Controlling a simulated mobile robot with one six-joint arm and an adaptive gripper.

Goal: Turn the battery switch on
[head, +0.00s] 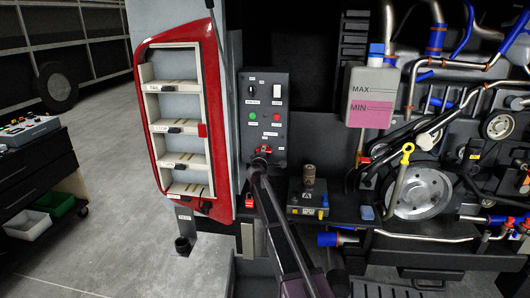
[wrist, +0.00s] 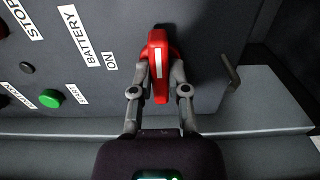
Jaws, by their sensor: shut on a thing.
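The battery switch (wrist: 158,50) is a red handle with a white stripe on the grey control panel (wrist: 95,20). In the wrist view, my gripper (wrist: 159,78) has its two fingers closed on either side of the red handle. The labels "BATTERY" and "ON" are on the panel to the left of the handle. In the head view, the red switch (head: 264,149) is low on the panel, with my arm reaching up to it from below. My fingertips are hard to make out there.
A green start button (wrist: 50,98) is left of the switch. In the head view, a red-framed shelf cabinet (head: 221,120) stands left of the panel. A box with a brown knob (head: 308,196), a coolant tank (head: 371,95) and engine parts are to the right.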

